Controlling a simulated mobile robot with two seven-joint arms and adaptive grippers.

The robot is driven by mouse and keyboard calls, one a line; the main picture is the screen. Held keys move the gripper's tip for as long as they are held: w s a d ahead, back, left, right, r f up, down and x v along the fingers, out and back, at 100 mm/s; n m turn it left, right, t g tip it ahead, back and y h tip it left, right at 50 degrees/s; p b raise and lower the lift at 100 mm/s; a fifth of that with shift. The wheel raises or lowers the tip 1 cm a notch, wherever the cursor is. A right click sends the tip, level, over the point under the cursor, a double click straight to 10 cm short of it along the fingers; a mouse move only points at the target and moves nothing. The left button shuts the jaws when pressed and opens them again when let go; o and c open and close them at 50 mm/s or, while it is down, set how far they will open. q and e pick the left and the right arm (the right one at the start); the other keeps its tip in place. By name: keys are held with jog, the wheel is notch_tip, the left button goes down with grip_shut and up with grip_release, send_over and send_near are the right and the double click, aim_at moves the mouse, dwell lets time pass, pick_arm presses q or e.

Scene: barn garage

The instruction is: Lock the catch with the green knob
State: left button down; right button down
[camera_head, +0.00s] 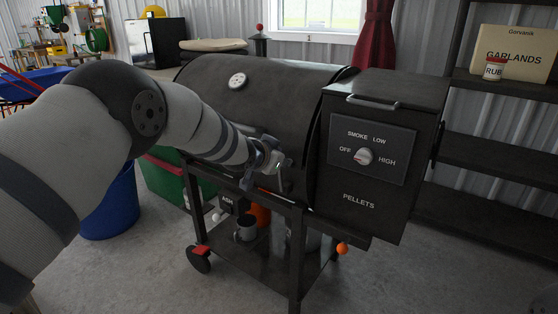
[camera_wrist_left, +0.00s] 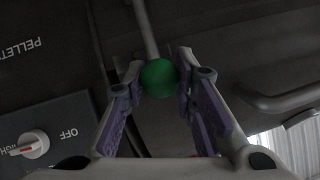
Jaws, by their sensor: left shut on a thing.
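The green knob (camera_wrist_left: 159,77) is a ball on the end of a thin grey rod (camera_wrist_left: 145,28) in the left wrist view. My left gripper (camera_wrist_left: 160,84) has its two fingers on either side of the knob and is shut on it. In the head view my left gripper (camera_head: 277,166) is at the front of the dark smoker grill (camera_head: 285,95), just left of the pellet hopper (camera_head: 375,208). The knob is hidden there by the gripper. How the rod meets the catch cannot be made out. My right gripper is not in view.
The hopper carries a dial (camera_head: 364,157) and a top handle (camera_head: 372,102). A dark bar handle (camera_wrist_left: 285,98) is close right of the fingers in the wrist view. Below are an ash drawer (camera_head: 228,203) and a lower shelf (camera_head: 262,262). A blue bin (camera_head: 112,205) stands left.

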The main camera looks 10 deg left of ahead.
pick_arm(q)
jog(key=shift+w+r, duration=0.1)
jog(key=shift+r, duration=0.05)
jog(key=c, duration=1.3)
grip_release()
jog(key=v, duration=1.2)
jog(key=shift+d, duration=0.1)
